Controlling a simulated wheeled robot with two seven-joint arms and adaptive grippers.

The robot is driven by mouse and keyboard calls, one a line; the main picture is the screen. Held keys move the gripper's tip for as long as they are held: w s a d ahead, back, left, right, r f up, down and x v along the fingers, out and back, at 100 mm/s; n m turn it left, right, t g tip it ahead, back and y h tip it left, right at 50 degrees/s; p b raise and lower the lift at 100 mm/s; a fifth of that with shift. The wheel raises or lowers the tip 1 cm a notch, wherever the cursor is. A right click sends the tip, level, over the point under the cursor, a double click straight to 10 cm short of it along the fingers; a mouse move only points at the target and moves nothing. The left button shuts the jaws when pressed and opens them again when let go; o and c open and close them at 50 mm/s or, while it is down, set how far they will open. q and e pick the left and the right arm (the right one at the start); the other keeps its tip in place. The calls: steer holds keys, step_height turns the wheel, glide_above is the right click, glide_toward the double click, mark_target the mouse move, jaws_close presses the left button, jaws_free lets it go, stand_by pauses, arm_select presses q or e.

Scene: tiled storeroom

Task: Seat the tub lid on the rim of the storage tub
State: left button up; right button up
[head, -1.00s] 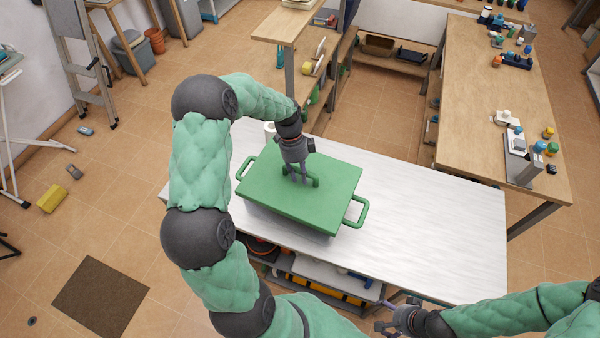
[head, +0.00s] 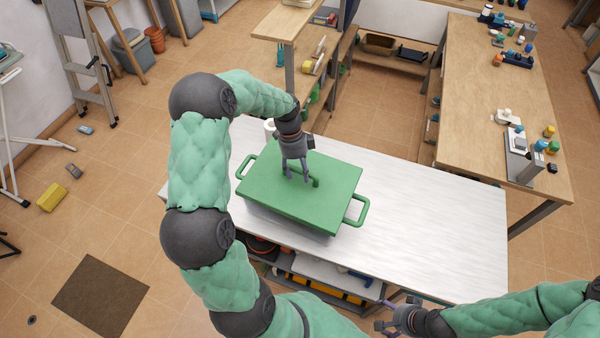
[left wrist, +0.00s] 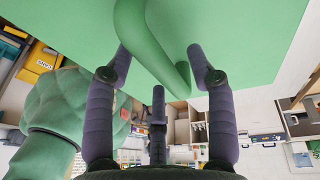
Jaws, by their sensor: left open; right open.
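The green tub lid (head: 325,205) lies flat over the storage tub (head: 285,222), whose greyish side shows in a strip below the lid's front edge on the white table. No gap shows between lid and rim, but the rim itself is hidden. My left gripper (head: 298,179) is open just above the lid's middle, by its raised handle (head: 315,182). In the left wrist view the handle (left wrist: 165,50) passes between the spread fingertips (left wrist: 158,66), with no clear grip on it. My right gripper (head: 384,316) is open and empty at the bottom edge, away from the tub.
The white table (head: 440,230) is clear to the right of the tub. A small white cylindrical thing (head: 269,126) stands behind the tub. A shelf (head: 325,285) with stored items lies below the table front. A wooden bench (head: 500,100) stands at right.

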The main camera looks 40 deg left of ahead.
mark_target(294, 173)
arm_select(q)
steer(key=s+v, duration=0.1)
steer(key=v, duration=0.9)
steer(key=shift+w+r, duration=0.35)
steer(key=shift+w, duration=0.15)
